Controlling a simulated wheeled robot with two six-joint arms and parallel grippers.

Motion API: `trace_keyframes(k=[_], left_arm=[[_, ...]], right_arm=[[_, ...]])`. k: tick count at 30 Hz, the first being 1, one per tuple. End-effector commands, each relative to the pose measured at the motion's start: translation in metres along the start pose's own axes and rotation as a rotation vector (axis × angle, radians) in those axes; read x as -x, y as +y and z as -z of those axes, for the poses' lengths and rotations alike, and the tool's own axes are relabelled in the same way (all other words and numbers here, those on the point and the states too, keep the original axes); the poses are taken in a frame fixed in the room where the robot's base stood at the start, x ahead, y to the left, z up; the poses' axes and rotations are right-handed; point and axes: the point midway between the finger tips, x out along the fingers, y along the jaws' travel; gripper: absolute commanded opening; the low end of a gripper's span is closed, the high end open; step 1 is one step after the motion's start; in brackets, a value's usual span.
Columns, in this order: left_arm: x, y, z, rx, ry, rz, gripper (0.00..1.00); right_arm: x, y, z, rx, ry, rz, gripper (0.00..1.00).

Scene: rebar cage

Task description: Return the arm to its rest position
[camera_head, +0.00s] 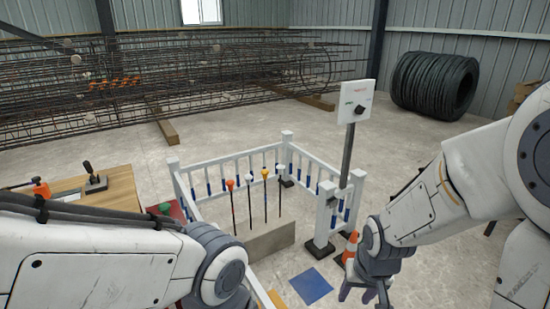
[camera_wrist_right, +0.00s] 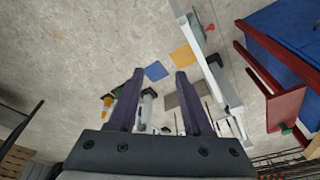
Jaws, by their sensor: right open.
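My right arm comes in from the right in the head view. Its gripper (camera_head: 365,294) hangs low over the floor, beside an orange-and-white cone (camera_head: 351,247) and to the right of a blue floor square (camera_head: 311,286). In the right wrist view the two dark fingers of this gripper (camera_wrist_right: 160,76) stand apart with nothing held between them. The blue square (camera_wrist_right: 156,71) shows beyond the fingertips. My left arm crosses the lower left of the head view, and its gripper is out of sight.
A white railing (camera_head: 220,166) surrounds several ball-topped rods in a grey block (camera_head: 268,241). A wooden table (camera_head: 118,192) is at left. Rebar cages (camera_head: 200,85) and a black coil (camera_head: 435,85) lie behind.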

Motion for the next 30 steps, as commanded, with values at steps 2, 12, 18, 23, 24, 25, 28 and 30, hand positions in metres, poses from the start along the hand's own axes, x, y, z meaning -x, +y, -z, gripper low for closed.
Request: trace_keyframes(k=[2,12,18,23,24,25,28,30], left_arm=[[0.0,0.0,0.0,0.0,0.0,0.0,0.0],[-0.054,-0.004,-0.003,0.0,-0.001,0.0,0.0],[-0.1,-0.007,-0.005,0.0,0.0,0.0,0.0],[-0.145,-0.011,-0.008,0.0,0.0,0.0,0.0],[-0.152,-0.011,-0.008,0.0,-0.001,0.0,0.0],[-0.158,-0.011,-0.009,0.0,0.0,0.0,0.0],[-0.172,-0.013,-0.009,0.0,0.0,0.0,0.0],[-0.182,-0.013,-0.01,0.0,0.0,0.0,0.0]], right_arm=[[0.01,0.011,-0.007,0.063,0.015,-0.006,0.5],[-0.023,-0.018,-0.043,0.247,-0.017,0.025,0.5],[-0.052,-0.048,-0.076,0.367,-0.054,0.056,0.5],[-0.079,-0.072,-0.114,0.491,-0.096,0.086,0.5],[-0.083,-0.076,-0.122,0.517,-0.106,0.091,0.5],[-0.086,-0.078,-0.128,0.535,-0.112,0.095,0.5],[-0.093,-0.085,-0.144,0.585,-0.131,0.105,0.5],[-0.098,-0.088,-0.154,0.615,-0.142,0.111,0.5]])
